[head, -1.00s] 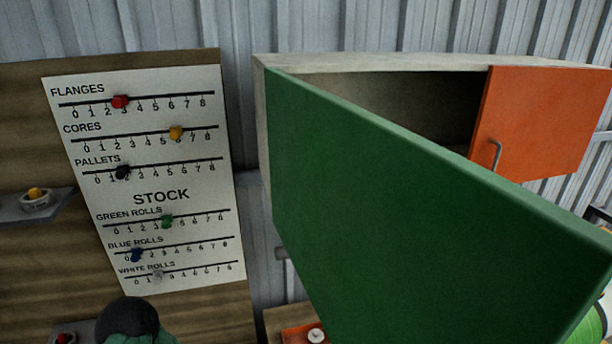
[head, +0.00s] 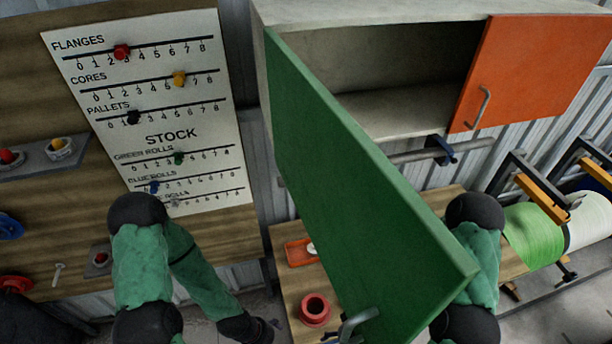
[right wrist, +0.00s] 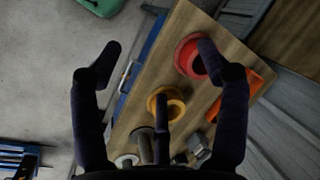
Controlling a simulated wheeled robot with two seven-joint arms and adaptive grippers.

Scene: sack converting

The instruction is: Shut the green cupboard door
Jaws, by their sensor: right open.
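The green cupboard door (head: 350,200) stands wide open, hinged at the cupboard's left side, its free edge towards me. Its metal handle (head: 358,325) shows at the bottom edge of the picture. The cupboard (head: 400,105) is open behind it and looks empty in the visible part. My left arm hangs left of the door; its gripper (head: 274,324) is small and dark, apart from the door, its jaws unclear. My right arm is partly behind the door in the head view, hiding its gripper. In the right wrist view the right gripper (right wrist: 158,58) is open and empty above the bench.
An orange door (head: 530,75) covers the cupboard's right part. The wooden bench (head: 440,197) below bears a red flange (head: 315,308) and an orange tray (head: 298,251). A green roll (head: 535,235) hangs at the right. The stock board (head: 150,110) is at the left.

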